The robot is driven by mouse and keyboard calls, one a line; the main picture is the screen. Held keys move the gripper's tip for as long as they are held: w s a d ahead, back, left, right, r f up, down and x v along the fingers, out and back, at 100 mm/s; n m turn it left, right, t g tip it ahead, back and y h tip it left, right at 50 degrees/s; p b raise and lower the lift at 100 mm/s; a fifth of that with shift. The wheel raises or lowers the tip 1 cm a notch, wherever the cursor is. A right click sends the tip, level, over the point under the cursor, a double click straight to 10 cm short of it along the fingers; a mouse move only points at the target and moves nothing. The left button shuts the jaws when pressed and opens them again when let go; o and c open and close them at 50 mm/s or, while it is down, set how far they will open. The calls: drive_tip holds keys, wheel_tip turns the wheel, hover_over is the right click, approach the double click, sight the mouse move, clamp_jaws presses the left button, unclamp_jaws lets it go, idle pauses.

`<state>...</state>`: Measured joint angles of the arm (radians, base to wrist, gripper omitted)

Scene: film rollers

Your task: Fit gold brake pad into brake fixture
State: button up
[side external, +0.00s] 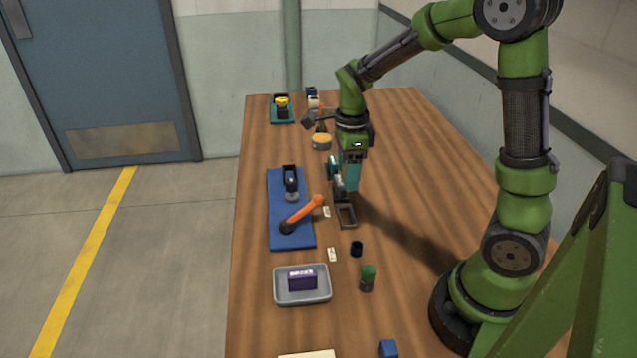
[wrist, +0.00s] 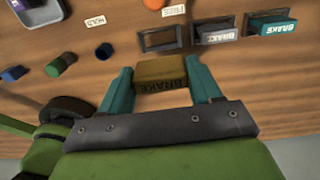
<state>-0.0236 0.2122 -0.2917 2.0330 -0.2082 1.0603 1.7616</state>
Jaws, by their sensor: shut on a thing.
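My gripper (wrist: 163,80) is shut on the gold brake pad (wrist: 165,74), a brownish-gold block lettered BRAKE. The pad lies between the two teal fingers in the wrist view. In the side view my gripper (side external: 351,178) is over the right-centre of the table and I cannot make out the pad there. An empty dark rectangular frame (wrist: 162,39) lies ahead of the pad in the wrist view. It also shows in the side view (side external: 346,216), just below the gripper. The pad appears apart from this frame.
A grey tray (side external: 303,298) holds a purple box. A green cylinder (side external: 368,278) stands nearby.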

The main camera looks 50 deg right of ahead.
drive_tip(key=shift+s+d+f, duration=0.1)
drive_tip(key=shift+f, duration=0.25)
drive_tip(key=w+d+f, duration=0.2)
drive_tip(key=w+d, duration=0.1)
drive_tip(key=w, duration=0.2)
approach(289, 177)
drive_tip(key=shift+f, duration=2.6)
drive_tip(key=shift+f, duration=0.2)
drive_tip(key=o, duration=1.4)
